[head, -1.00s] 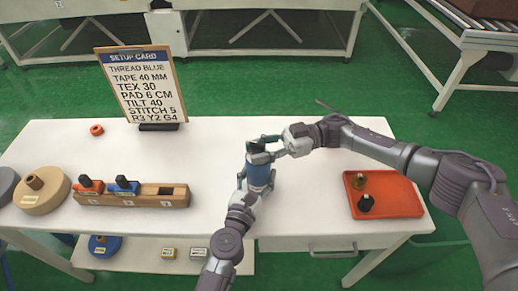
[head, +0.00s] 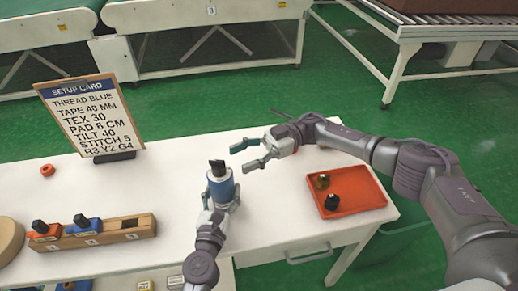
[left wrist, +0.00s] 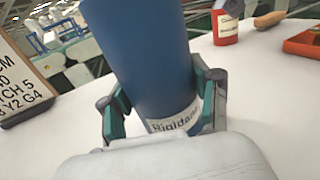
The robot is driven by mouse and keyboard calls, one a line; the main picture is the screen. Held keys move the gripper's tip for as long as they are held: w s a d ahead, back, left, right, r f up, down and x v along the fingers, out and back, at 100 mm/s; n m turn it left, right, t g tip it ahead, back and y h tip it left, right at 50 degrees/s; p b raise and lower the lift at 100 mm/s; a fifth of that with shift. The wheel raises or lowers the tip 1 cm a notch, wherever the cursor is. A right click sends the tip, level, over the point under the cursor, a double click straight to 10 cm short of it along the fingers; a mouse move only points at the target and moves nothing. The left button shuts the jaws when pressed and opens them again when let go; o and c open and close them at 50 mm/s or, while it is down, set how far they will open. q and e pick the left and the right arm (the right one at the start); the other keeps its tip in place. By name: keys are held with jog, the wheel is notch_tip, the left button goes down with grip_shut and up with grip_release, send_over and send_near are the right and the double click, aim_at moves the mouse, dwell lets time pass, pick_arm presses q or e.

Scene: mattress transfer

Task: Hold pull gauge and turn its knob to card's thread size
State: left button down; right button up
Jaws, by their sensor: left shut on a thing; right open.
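The pull gauge (head: 221,187) is a blue cylinder with a pale band and a black knob (head: 217,167) on top. It stands roughly upright above or on the white table. My left gripper (head: 221,203) is shut around its lower body. In the left wrist view the blue body (left wrist: 155,60) sits between both fingers, with a partly hidden label. My right gripper (head: 246,156) is open and empty, to the right of the knob and apart from it. The setup card (head: 92,115) stands at the back left and reads "TEX 30". The knob's scale is not readable.
An orange tray (head: 372,197) with a brass and a black piece lies at right. A wooden block (head: 138,229) with orange and blue pieces is at front left. A red ring (head: 47,170) lies near the card. The left wrist view shows a red labelled container (left wrist: 225,27).

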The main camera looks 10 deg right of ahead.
pick_arm(q)
jog(key=shift+r, duration=0.1)
pick_arm(e)
jog(key=v, duration=0.5)
jog(key=shift+w+d, duration=0.15)
jog(key=shift+d, duration=0.05)
pick_arm(q)
jog(key=shift+c, duration=0.9)
grip_release()
